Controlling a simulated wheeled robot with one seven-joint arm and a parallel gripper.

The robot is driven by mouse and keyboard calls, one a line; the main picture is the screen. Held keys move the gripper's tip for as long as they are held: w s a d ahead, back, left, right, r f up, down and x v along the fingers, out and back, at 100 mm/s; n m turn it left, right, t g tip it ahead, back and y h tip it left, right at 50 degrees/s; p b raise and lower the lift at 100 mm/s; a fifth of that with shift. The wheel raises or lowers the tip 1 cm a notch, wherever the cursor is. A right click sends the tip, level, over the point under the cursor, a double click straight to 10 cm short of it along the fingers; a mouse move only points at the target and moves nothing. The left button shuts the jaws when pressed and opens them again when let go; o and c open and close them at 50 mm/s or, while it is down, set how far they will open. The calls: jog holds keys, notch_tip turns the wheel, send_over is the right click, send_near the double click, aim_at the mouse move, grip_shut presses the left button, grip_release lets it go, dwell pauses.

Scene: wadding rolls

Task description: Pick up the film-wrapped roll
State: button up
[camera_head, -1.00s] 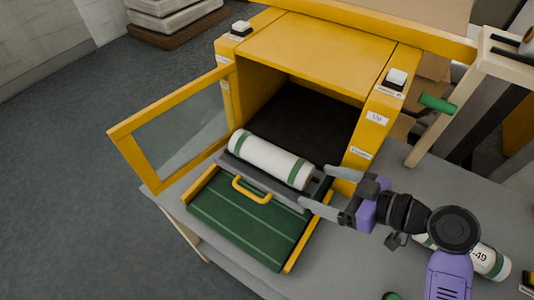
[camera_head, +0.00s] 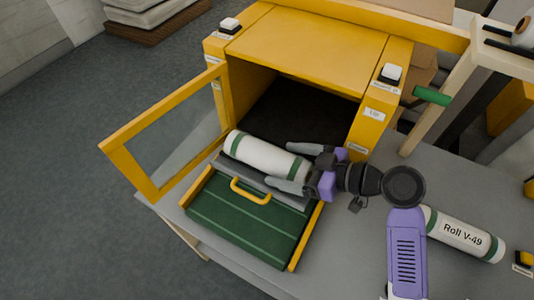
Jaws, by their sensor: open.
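A white roll with green bands near its ends (camera_head: 262,154) lies on a grey support at the mouth of the yellow machine, behind the green tray. It looks like the film-wrapped roll, though the wrap is too small to make out. My gripper (camera_head: 288,167) is open at the roll's right end, one grey finger on the far side and one on the near side. The right end of the roll is partly hidden by the gripper. Whether the fingers touch it I cannot tell.
The yellow machine (camera_head: 308,42) has its glazed door (camera_head: 165,130) swung open at left. A green tray with a yellow handle (camera_head: 245,222) sits in front. A second roll labelled "Roll V-49" (camera_head: 462,234) lies on the grey table (camera_head: 350,265) at right, partly behind my arm.

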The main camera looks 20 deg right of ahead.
jog(key=shift+x, duration=1.05)
jog(key=c, duration=1.6)
jog(key=shift+r, duration=0.1)
